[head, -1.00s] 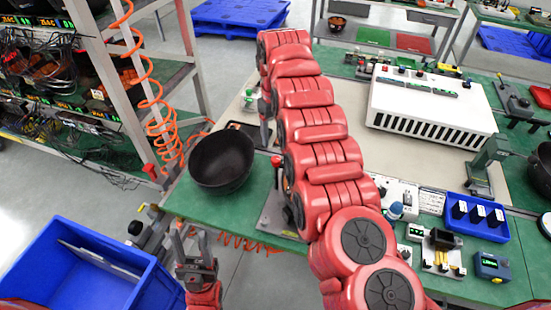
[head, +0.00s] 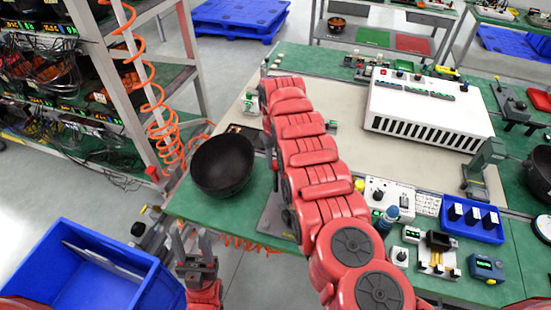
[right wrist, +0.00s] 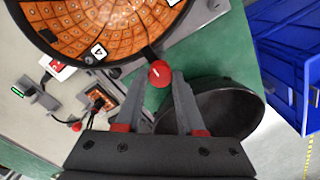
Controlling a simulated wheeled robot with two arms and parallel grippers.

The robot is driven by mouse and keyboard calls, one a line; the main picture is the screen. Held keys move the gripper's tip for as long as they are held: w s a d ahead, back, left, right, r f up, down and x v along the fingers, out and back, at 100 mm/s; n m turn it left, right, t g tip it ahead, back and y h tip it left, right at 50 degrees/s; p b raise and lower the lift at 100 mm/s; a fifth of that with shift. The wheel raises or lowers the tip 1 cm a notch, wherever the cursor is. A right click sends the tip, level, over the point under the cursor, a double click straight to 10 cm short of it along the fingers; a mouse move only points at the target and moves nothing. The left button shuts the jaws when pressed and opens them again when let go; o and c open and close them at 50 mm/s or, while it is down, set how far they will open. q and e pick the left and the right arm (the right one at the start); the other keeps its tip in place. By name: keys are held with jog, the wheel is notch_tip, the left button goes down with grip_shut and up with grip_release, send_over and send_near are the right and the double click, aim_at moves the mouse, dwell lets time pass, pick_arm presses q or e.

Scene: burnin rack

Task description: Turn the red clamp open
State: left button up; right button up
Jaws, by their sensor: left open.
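The red clamp shows in the right wrist view as a round red knob (right wrist: 160,73) with a short white mark, at the edge of a dark round rim around an orange patterned disc (right wrist: 100,20). My right gripper (right wrist: 161,76) has one finger on each side of the knob, very close to it. I cannot tell whether both fingers press on it. In the head view my right arm hides this gripper and the clamp. My left gripper (head: 191,236) is open and empty, low at the left, in front of the green bench's near edge.
A black bowl (head: 222,165) stands on the bench's left corner, close to my right gripper in the wrist view (right wrist: 225,110). A blue bin (head: 75,270) is at lower left, a rack with orange cables (head: 150,70) behind it. A white vented box (head: 430,108) stands farther right.

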grip_shut()
